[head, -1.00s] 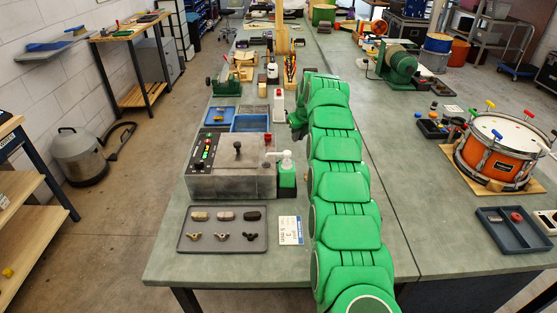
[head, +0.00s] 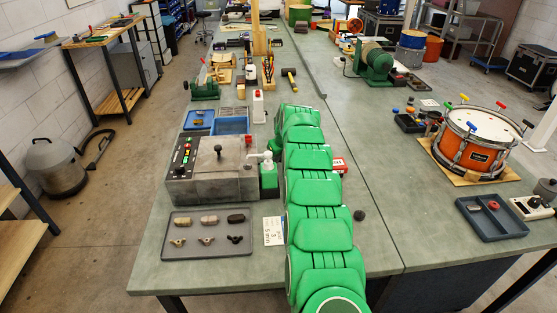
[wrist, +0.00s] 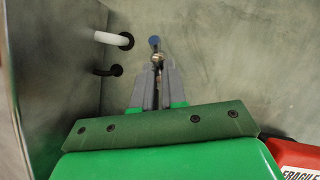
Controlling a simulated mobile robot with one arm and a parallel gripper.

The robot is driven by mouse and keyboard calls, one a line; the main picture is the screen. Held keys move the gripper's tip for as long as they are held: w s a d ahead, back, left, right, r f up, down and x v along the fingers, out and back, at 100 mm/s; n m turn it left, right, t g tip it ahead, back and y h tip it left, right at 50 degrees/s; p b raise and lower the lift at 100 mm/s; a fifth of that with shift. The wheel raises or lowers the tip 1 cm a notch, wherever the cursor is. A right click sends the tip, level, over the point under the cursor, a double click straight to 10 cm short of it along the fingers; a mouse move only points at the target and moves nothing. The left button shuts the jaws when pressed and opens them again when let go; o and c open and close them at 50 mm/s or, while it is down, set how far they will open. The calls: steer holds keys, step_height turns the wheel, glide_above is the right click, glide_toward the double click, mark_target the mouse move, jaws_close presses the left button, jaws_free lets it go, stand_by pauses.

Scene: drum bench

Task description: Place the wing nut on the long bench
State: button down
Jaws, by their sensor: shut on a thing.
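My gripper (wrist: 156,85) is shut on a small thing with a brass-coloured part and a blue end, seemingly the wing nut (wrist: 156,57). It sticks out past the fingertips, and its full shape is too small to tell. The long bench (head: 165,270) has a grey-green top, which shows below the gripper in the wrist view. In the head view my arm hides the gripper and the held thing.
A grey control box (head: 215,180) and green bottle (head: 268,180) stand left of my arm. A grey wall with white and black pegs (wrist: 118,40) is left of the gripper. A red FRAGILE box (wrist: 295,160) is at lower right.

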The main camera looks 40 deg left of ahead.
steer(key=shift+f, duration=0.45)
steer(key=c, duration=1.2)
jaws_free()
steer(key=shift+v, duration=1)
steer(key=v, duration=1)
steer(key=shift+d+r, duration=0.1)
